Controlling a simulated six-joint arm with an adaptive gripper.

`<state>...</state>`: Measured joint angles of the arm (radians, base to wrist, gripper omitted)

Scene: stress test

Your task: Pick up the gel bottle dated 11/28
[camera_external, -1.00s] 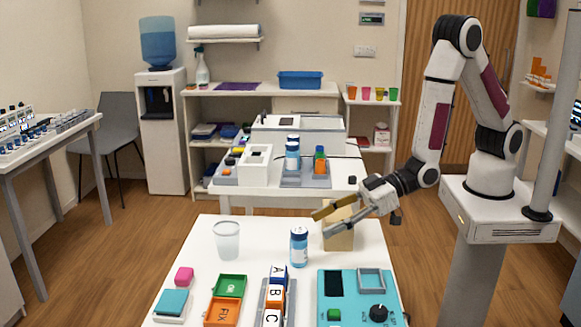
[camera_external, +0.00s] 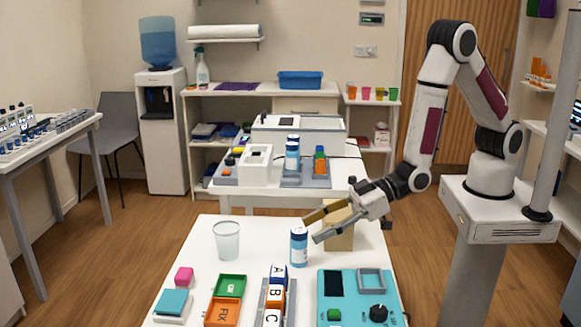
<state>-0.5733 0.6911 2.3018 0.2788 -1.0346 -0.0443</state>
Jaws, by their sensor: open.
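A small bottle with a blue cap and a white-and-blue label (camera_external: 299,248) stands upright on the near white table. A similar blue-capped bottle (camera_external: 292,155) stands on the table behind. The dates on both labels are too small to read. My gripper (camera_external: 309,227) is open and empty. Its fingers point left, close to the top of the near bottle. I cannot tell whether they touch it. Part of a tan box (camera_external: 341,232) is hidden behind my gripper.
A clear cup (camera_external: 227,240) stands left of the near bottle. A teal device (camera_external: 356,296), lettered blocks (camera_external: 275,296), green and orange trays (camera_external: 229,286) and a pink cube (camera_external: 184,274) lie in front. The white table (camera_external: 262,237) is bare between cup and bottle.

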